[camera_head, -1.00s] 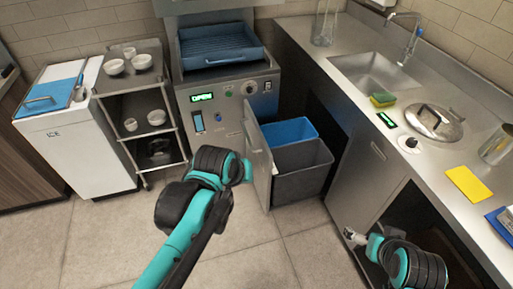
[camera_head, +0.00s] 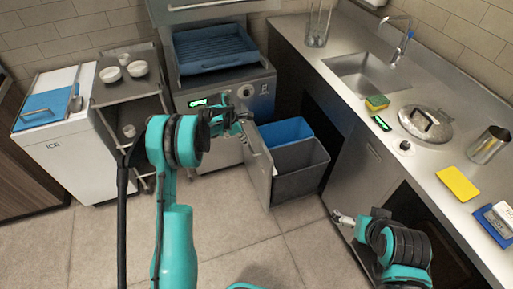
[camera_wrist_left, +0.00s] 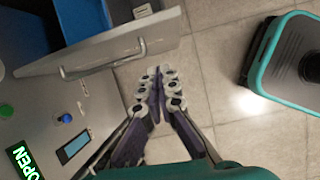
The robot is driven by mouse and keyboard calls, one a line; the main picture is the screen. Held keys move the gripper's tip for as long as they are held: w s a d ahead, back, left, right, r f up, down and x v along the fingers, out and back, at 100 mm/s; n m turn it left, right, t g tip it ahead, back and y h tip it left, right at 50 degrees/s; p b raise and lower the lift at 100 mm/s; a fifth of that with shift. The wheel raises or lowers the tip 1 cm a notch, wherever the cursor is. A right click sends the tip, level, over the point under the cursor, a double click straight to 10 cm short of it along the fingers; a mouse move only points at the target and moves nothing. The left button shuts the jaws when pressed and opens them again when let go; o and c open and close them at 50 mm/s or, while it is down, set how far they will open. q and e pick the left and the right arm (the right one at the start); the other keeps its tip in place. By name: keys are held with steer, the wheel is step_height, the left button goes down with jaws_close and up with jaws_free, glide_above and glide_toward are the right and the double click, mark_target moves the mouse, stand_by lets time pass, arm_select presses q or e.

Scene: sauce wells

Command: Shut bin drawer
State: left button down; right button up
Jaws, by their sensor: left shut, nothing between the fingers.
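The bin drawer stands pulled out under the counter, its grey metal front (camera_head: 259,168) facing left. A blue bin (camera_head: 287,132) and a dark grey bin (camera_head: 304,168) sit in it. In the left wrist view the drawer front (camera_wrist_left: 163,33) has a bar handle (camera_wrist_left: 105,62). My left gripper (camera_head: 240,115) is by the top of the front, on its outer side. In the left wrist view the gripper (camera_wrist_left: 157,76) is shut and empty, just beside the handle's end; contact is unclear. My right gripper (camera_head: 343,217) is low by the cabinet at right, its fingers too small to judge.
A dishwasher-like machine (camera_head: 220,80) with a lit green display stands behind my left arm. A cart (camera_head: 103,95) with bowls and a white ice chest (camera_head: 75,160) are at left. The counter with sink (camera_head: 372,77) is at right. The floor in front is free.

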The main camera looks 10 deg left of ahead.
arm_select(q)
steer(key=w+d+f+b, duration=0.2)
steer(key=d+f, duration=0.1)
steer(key=f, duration=0.2)
steer(key=w+d+f+n+b, duration=0.1)
steer(key=w+d+f+b, duration=0.1)
steer(key=f, duration=0.4)
steer(key=shift+w+d+b, duration=0.4)
steer(key=shift+w, duration=0.05)
arm_select(e)
step_height(320, 180, down, 5)
steer(key=shift+a+r, duration=0.1)
steer(key=shift+r, duration=0.1)
